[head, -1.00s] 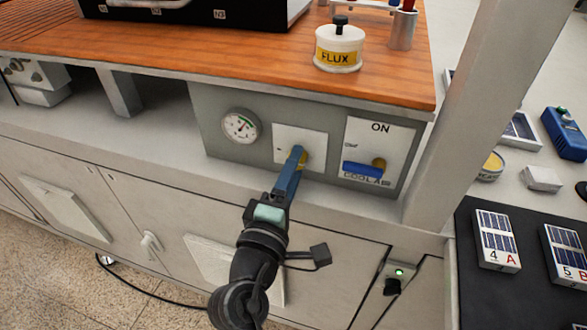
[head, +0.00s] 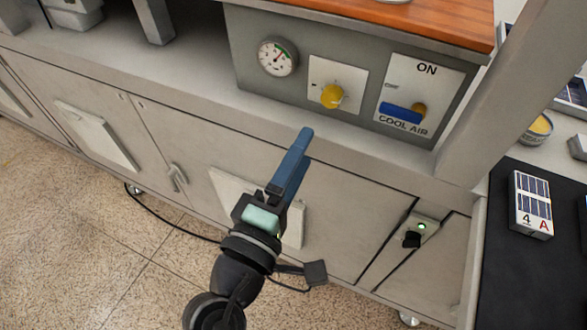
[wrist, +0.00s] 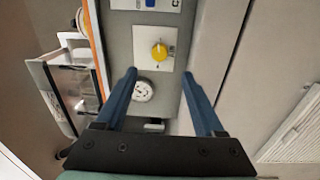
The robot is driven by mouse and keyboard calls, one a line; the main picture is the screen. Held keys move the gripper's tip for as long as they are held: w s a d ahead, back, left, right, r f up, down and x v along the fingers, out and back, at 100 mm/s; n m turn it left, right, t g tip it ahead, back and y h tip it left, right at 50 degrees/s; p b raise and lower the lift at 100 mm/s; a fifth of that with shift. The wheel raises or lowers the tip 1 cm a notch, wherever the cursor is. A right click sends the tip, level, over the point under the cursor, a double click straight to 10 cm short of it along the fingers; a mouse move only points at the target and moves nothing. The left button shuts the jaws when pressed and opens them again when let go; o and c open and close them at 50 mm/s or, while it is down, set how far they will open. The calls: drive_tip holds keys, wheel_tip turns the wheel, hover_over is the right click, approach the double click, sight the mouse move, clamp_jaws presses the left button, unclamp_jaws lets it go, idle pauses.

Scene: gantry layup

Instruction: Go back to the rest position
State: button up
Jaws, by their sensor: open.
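My gripper (head: 302,150) is in front of the cabinet, below and left of the yellow knob (head: 332,96), and touches nothing that I can see. In the wrist view my gripper (wrist: 162,102) has its two blue fingers wide apart with nothing between them. The yellow knob (wrist: 159,52) shows beyond the fingertips, on its white plate, apart from them. The gauge (wrist: 143,90) shows below the knob in that view.
The grey panel also holds the gauge (head: 278,57) and a blue cool air lever (head: 401,113). A white post (head: 507,90) rises at right, beside a black mat (head: 492,260) with a cell box (head: 531,204). Open floor (head: 75,240) lies at lower left.

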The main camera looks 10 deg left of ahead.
drive_tip(key=shift+v, duration=1.1)
drive_tip(key=w+d+r+m+t+y, duration=0.1)
drive_tip(key=w+r+m+t, duration=0.3)
drive_tip(key=r, duration=0.6)
drive_tip(key=w+d+r+m+y, duration=0.1)
drive_tip(key=d+r+m, duration=0.1)
drive_tip(key=r+m, duration=0.65)
drive_tip(key=s+r+t+y+p, duration=0.2)
drive_tip(key=r+p, duration=0.5)
drive_tip(key=r, duration=1.1)
drive_tip(key=s+r+m+t+y+p, duration=0.1)
drive_tip(key=s+r+t+p, duration=0.2)
drive_tip(key=r, duration=1.6)
drive_tip(key=s+p, duration=0.2)
drive_tip(key=p, duration=0.3)
drive_tip(key=shift+d+t+y+p, duration=0.3)
drive_tip(key=shift+t+y, duration=0.1)
